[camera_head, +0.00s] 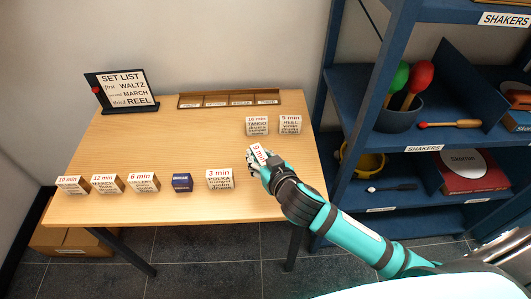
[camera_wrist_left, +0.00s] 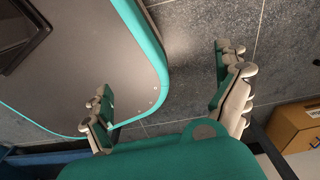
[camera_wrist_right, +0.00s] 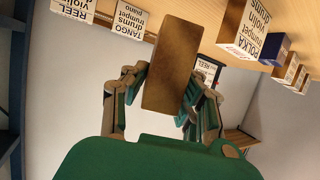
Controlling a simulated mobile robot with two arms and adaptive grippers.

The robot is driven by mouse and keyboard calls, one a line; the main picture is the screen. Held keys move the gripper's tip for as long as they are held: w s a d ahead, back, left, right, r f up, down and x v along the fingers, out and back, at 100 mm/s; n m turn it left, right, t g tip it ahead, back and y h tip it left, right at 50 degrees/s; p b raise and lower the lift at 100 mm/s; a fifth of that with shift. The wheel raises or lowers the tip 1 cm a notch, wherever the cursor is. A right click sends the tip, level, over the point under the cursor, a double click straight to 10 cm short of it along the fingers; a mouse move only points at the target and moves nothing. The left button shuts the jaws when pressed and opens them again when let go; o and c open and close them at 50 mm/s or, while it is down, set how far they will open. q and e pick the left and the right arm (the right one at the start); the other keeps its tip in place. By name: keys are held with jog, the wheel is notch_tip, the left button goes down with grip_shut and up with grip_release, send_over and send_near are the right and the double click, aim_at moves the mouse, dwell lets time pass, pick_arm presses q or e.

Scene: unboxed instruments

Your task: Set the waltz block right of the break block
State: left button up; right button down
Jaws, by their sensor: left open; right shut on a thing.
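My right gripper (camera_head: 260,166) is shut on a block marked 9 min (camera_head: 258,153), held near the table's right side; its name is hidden. The block's plain brown face (camera_wrist_right: 170,65) fills the middle of the right wrist view. The small dark blue block (camera_head: 182,182), seemingly the break block, stands in the front row; its print is too small to read. The POLKA block (camera_head: 220,179) stands right of it, with a gap between. My left gripper (camera_wrist_left: 165,103) is open and empty over the floor, away from the table.
Left of the blue block stand a 6 min block (camera_head: 143,183), the MARCH block (camera_head: 107,184) and a 10 min block (camera_head: 73,184). TANGO (camera_head: 257,125) and REEL (camera_head: 290,124) stand at the back right. A slotted wooden rack (camera_head: 228,99) and set list sign (camera_head: 122,90) stand behind. Mid-table is clear.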

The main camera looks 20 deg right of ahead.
jog(key=shift+w+a+f+b, duration=0.1)
jog(key=shift+w+f+b, duration=0.1)
jog(key=shift+f+b, duration=0.25)
jog(key=shift+w+a+f+b, duration=0.15)
jog(key=shift+f+b, duration=0.2)
jog(key=shift+f, duration=0.2)
notch_tip(320, 180, down, 4)
jog(key=b, duration=0.4)
jog(key=shift+s+d+f+b, duration=0.1)
jog(key=shift+d+b, duration=0.05)
jog(key=shift+b, duration=0.15)
jog(key=shift+f, duration=0.3)
jog(key=shift+f+b, duration=0.15)
jog(key=shift+b, duration=0.25)
pick_arm(q)
notch_tip(320, 180, down, 7)
jog(key=w, duration=0.2)
jog(key=shift+w+a, duration=0.2)
jog(key=shift+w, duration=0.1)
jog(key=shift+s+a+f+b, duration=0.15)
jog(key=shift+a+f+b, duration=0.05)
jog(key=shift+f+b, duration=0.25)
pick_arm(e)
jog(key=shift+f, duration=0.6)
jog(key=c, duration=1)
grip_release()
pick_arm(q)
jog(key=shift+s, duration=0.1)
pick_arm(e)
jog(key=shift+o, duration=0.2)
